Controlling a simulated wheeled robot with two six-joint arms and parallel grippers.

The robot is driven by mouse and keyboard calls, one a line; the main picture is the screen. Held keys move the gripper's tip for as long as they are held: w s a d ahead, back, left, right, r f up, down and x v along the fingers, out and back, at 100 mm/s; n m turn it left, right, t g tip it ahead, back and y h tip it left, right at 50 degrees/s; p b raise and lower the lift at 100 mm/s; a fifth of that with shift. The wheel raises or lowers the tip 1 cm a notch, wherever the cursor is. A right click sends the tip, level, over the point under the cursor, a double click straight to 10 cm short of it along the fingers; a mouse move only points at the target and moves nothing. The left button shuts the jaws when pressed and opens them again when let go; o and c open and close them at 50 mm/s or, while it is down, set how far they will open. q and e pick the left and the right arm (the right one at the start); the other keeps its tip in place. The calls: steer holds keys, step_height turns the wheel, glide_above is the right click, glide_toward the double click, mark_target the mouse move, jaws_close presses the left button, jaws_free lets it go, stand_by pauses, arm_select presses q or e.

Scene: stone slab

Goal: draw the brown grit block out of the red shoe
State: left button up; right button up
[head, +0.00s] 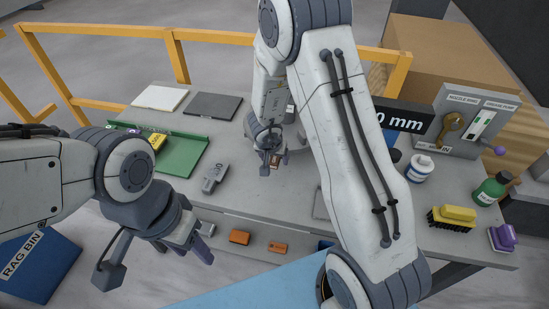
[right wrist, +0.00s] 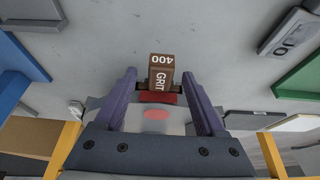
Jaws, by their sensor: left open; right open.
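The brown grit block (right wrist: 161,66), lettered "GRIT" and "400", shows in the right wrist view between my right gripper's two purple fingers (right wrist: 161,84). The fingers stand apart with a gap on each side of it. The red shoe (right wrist: 157,98) shows as a red strip at the block's near end; how deep the block sits in it I cannot tell. In the head view my right gripper (head: 272,157) is low over the slab around the small brown block (head: 275,161). My left gripper (head: 150,258) is open and empty at the slab's front left.
A grey tool (head: 215,178) lies left of the right gripper, with a green tray (head: 183,160) beyond it. Orange blocks (head: 240,237) lie below the slab's front edge.

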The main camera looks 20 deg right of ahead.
jaws_close()
steer(key=shift+s+a, duration=0.2)
steer(key=shift+s, duration=0.05)
steer(key=shift+s+a+b, duration=0.3)
steer(key=shift+s+a, duration=0.15)
steer(key=shift+s, duration=0.2)
steer(key=shift+s+a+b, duration=0.3)
steer(key=shift+s+a, duration=0.1)
steer(key=shift+s, duration=0.25)
jaws_free()
